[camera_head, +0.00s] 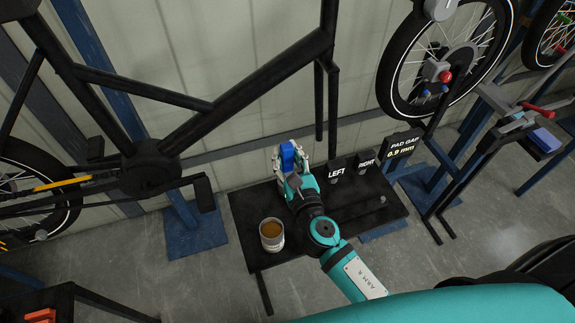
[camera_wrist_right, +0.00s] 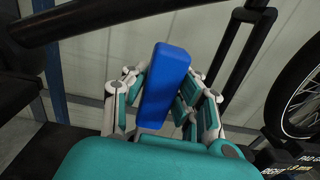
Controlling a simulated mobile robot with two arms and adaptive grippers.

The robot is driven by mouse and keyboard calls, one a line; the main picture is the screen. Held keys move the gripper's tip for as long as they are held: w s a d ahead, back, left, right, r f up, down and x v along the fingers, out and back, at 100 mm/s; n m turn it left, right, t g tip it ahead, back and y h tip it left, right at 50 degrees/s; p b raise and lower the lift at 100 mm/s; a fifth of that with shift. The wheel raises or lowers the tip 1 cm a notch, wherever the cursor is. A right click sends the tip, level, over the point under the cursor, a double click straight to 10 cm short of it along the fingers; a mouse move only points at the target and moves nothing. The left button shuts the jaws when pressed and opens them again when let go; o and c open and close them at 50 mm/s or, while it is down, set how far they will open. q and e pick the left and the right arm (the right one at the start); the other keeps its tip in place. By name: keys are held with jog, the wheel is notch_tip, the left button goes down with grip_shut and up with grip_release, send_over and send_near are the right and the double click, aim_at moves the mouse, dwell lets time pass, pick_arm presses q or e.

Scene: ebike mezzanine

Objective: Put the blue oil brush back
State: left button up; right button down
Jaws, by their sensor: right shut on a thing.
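The blue oil brush (camera_head: 288,156) is held in my right gripper (camera_head: 290,160), above the back part of a black bench. The brush's lower end is hidden behind the gripper's palm. A cup with brownish contents (camera_head: 271,235) stands on the bench to the left of my right arm. My left gripper is not in view.
The black bench (camera_head: 245,212) also bears LEFT and RIGHT labels (camera_head: 337,173) and a "PAD GAP 0.9 mm" display (camera_head: 402,146). A black bike frame (camera_head: 240,100) crosses above and behind. A wheel (camera_head: 445,60) hangs at right. A blue item (camera_head: 545,139) sits on a stand at far right.

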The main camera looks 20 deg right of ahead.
notch_tip(320, 180, down, 3)
jog(key=shift+r+b, duration=0.2)
jog(key=shift+b, duration=0.3)
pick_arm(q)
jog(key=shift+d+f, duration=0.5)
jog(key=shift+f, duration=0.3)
pick_arm(e)
jog(key=shift+r, duration=0.1)
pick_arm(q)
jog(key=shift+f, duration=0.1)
pick_arm(e)
jog(key=c, duration=1.1)
grip_release()
jog(key=shift+r, duration=0.1)
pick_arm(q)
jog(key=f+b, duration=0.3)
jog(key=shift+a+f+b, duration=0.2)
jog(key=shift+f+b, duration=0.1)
pick_arm(e)
jog(key=s, duration=1.2)
